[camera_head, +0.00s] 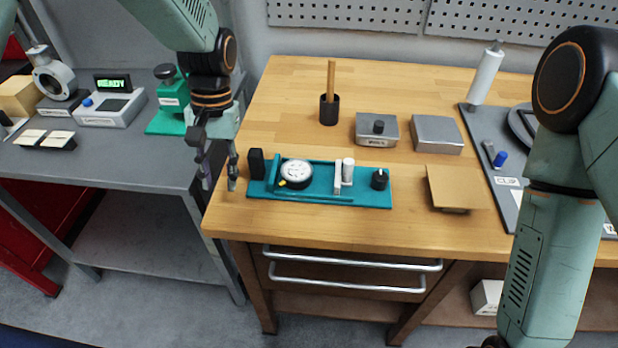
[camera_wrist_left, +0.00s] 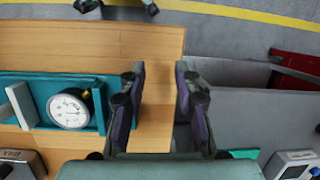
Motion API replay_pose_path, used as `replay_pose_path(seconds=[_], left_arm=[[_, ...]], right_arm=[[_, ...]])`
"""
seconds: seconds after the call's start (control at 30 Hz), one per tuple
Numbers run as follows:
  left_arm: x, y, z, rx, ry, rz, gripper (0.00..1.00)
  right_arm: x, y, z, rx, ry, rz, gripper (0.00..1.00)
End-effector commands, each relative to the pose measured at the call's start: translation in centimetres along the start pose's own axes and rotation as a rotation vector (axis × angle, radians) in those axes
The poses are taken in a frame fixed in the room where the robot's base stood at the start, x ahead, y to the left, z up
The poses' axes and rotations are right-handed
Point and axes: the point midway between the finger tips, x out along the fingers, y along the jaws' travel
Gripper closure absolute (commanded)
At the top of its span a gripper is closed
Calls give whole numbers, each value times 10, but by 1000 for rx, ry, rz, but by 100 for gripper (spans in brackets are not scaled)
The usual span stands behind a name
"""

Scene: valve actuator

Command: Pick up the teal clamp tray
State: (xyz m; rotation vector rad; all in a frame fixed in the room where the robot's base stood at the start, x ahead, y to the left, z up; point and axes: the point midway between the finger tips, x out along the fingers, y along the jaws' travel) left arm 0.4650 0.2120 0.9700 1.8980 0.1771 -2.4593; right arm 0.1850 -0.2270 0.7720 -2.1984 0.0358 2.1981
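The teal clamp tray (camera_head: 325,199) lies flat near the front left of the wooden bench. It carries a round dial gauge (camera_head: 296,174), a white upright post, and black blocks at both ends. My left gripper (camera_head: 218,178) points down just left of the tray, by the bench's left edge, with its fingers apart and nothing between them. In the left wrist view the open fingers (camera_wrist_left: 160,105) are apart, over the bench edge and the gap beside it.
Behind the tray stand a black cup with a wooden stick (camera_head: 330,108) and two grey boxes (camera_head: 377,130). A tan plate (camera_head: 456,187) lies to its right. A grey side table (camera_head: 110,160) holds a display device and a green-based stand.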

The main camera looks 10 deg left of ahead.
Motion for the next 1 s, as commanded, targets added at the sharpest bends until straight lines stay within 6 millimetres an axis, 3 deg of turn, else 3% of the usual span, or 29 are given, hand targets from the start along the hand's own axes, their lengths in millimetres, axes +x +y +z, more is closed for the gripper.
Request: replay_pose_path(seconds=[0.03,0.13,0.23,0.33,0.43,0.7,1.0], left_arm=[[-26,11,-14,22,64,11,68],[-67,29,-32,58,160,35,68],[-94,42,-41,85,221,50,68],[-106,48,-45,99,250,58,68],[-100,50,-48,103,254,59,68],[-56,53,-59,103,254,59,68],[-32,55,-65,102,253,59,68]], right_arm=[[0,0,0,0,0,0,60],[0,0,0,0,0,0,60],[0,0,0,0,0,0,60],[0,0,0,0,0,0,60],[0,0,0,0,0,0,60],[0,0,0,0,0,0,60],[0,0,0,0,0,0,60]])
